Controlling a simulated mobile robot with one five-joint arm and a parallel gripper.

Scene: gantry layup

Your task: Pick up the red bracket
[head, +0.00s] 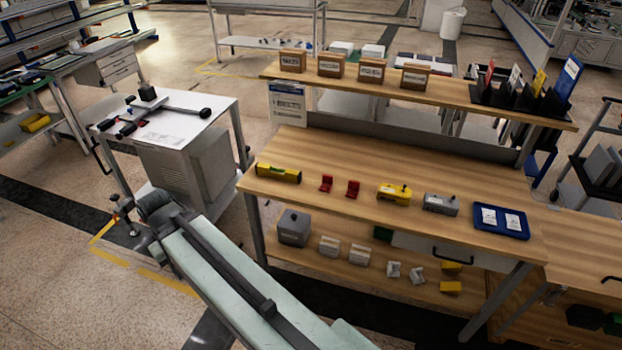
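Two small red brackets stand side by side on the wooden bench top (420,217): a left red bracket (326,183) and a right red bracket (353,188). They are apart from each other and nothing covers them. My gripper (127,218) is at the far end of my arm, at the left, well away from both brackets and off the bench. It is small and dark here, and I cannot tell whether its fingers are open or shut.
A yellow level (278,173) lies left of the brackets. A yellow tool (394,194), a grey device (440,204) and a blue tray (502,220) are to the right. A raised shelf (430,92) with boxes runs behind. A white cart (185,140) stands beyond my gripper.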

